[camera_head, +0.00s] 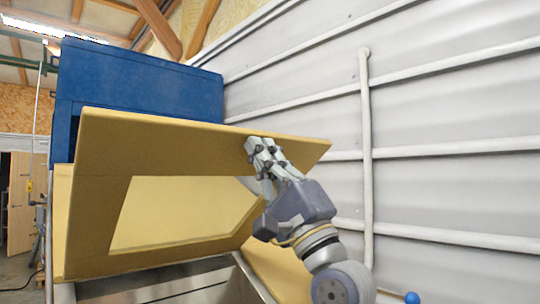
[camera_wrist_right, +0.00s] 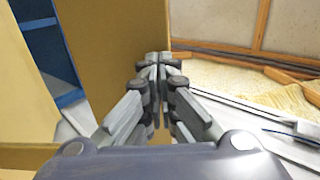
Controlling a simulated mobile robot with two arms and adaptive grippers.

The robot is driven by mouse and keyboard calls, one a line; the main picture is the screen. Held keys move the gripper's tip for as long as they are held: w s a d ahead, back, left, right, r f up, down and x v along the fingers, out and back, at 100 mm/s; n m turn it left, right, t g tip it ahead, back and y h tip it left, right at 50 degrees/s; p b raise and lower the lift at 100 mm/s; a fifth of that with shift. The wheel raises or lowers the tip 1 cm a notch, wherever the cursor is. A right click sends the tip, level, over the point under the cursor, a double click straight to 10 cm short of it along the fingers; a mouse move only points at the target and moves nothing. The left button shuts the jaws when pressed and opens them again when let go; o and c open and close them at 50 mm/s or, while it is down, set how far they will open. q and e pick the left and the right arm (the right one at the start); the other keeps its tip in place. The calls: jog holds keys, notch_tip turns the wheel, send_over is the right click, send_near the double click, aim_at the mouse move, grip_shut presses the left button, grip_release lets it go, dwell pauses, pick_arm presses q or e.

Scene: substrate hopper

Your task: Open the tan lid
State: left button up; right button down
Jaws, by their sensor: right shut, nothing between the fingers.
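The tan lid (camera_head: 190,140) is a large framed panel with a paler middle, raised and tilted in front of a blue housing in the head view. It also shows as a tan panel (camera_wrist_right: 110,60) in the right wrist view. My right gripper (camera_head: 256,147) is at the right part of the lid's upper face, its fingertips up against or very close to it. In the wrist view the right fingertips (camera_wrist_right: 157,62) are together with nothing between them. Whether they touch the lid is hard to tell. My left gripper is not in view.
The blue housing (camera_head: 140,82) stands behind the lid. A grey ribbed wall (camera_head: 440,110) with a vertical pipe (camera_head: 365,150) runs close along the right. A metal edge (camera_head: 160,285) lies below the lid. Open floor shows at the far left.

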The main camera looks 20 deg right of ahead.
aim_at(255, 131)
jog(key=shift+g, duration=0.5)
jog(key=p+x, duration=0.3)
jog(key=x, duration=0.1)
jog(key=p+x, duration=0.2)
jog(key=shift+s+d+r+p, duration=0.1)
jog(key=shift+s+r+p, duration=0.2)
jog(key=shift+r, duration=0.1)
jog(key=shift+w+r, duration=0.3)
jog(key=shift+w, duration=0.2)
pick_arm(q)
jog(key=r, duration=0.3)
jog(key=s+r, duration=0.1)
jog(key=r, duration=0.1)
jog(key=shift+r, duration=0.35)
pick_arm(e)
jog(key=shift+f, duration=0.1)
